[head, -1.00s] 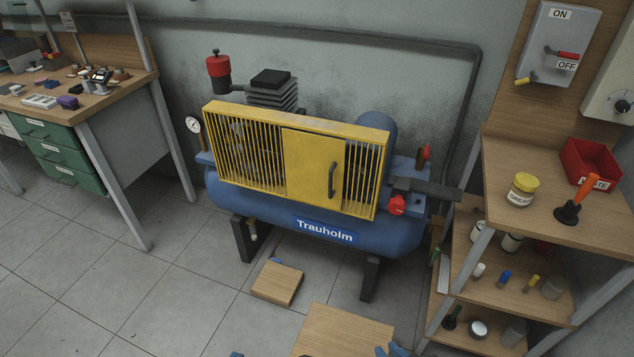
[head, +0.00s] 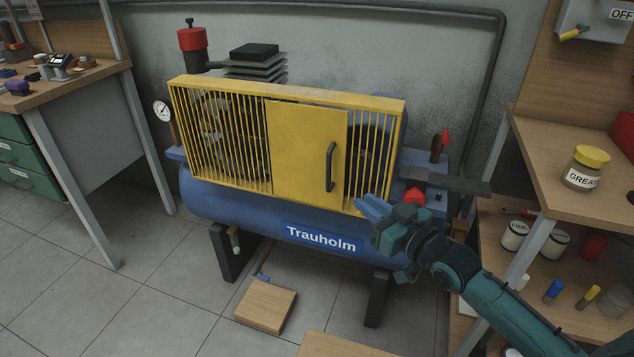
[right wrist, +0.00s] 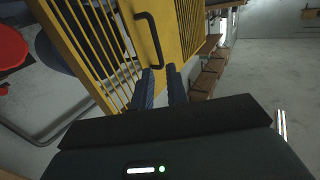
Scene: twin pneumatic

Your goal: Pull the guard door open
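The guard door (head: 295,150) is a plain yellow panel in the barred yellow guard on the blue compressor. It looks shut, flush with the guard front. Its dark bar handle (head: 331,166) stands upright near the door's right edge. My right gripper (head: 361,205) is below and right of the handle, apart from it and empty. In the right wrist view the two blue fingers (right wrist: 161,72) are spread with a gap between them, and the handle (right wrist: 154,40) shows just beyond their tips. My left gripper is not in view.
The blue tank (head: 225,205) lies below the guard. A red knob (head: 414,196) and a grey bar (head: 445,184) stick out to the right. A shelf unit (head: 535,130) with a grease jar (head: 587,167) stands at the right. A wooden block (head: 265,304) lies on the floor in front.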

